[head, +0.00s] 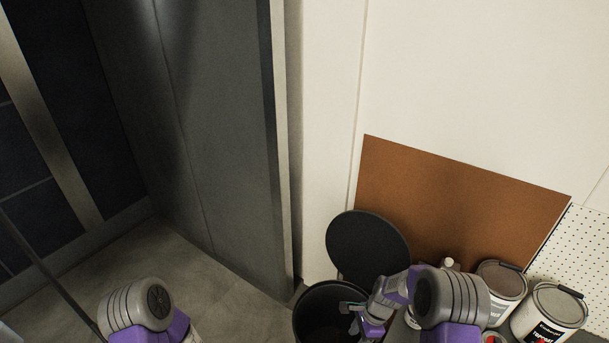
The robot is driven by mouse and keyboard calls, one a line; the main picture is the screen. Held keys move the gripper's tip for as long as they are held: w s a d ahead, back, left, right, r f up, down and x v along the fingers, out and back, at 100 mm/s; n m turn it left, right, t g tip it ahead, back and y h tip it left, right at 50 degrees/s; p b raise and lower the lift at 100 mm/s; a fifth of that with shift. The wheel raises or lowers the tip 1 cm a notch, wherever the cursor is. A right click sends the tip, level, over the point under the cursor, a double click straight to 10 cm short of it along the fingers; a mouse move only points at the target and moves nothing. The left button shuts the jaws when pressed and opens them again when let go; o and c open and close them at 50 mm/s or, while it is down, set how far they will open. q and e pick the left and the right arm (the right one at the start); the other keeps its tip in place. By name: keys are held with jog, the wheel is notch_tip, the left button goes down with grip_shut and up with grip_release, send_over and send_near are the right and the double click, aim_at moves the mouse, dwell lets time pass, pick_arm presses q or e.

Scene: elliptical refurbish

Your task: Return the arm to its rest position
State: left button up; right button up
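My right arm (452,297) comes in at the bottom, right of centre, bent at a grey and purple joint. Its forearm reaches left, and my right gripper (352,312) is over the opening of a black bin (312,308). The fingers are small and partly lost against the dark inside, so I cannot tell whether they are open or shut. My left arm (140,306) shows only as a grey and purple joint at the bottom left. The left gripper is out of view.
The bin's round black lid (367,248) stands tilted open behind it. Paint cans (549,314) stand right of my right arm, before a brown board (455,205) leaning on the wall. A grey door panel (205,130) is at left.

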jog(key=s+a+f+n+t, duration=0.1)
jog(key=s+a+f+n, duration=0.2)
jog(key=s+n, duration=0.55)
jog(key=s+a+f+n+t, duration=0.1)
jog(key=s+a+f+n, duration=0.35)
jog(key=s, duration=0.75)
pick_arm(q)
notch_tip(320, 180, down, 10)
jog(key=b, duration=1)
jog(key=shift+s+r, duration=0.15)
jog(key=shift+s, duration=0.2)
pick_arm(e)
notch_tip(320, 180, down, 9)
jog(key=d+n, duration=0.1)
jog(key=shift+w+d+y, duration=0.3)
jog(key=shift+y, duration=0.1)
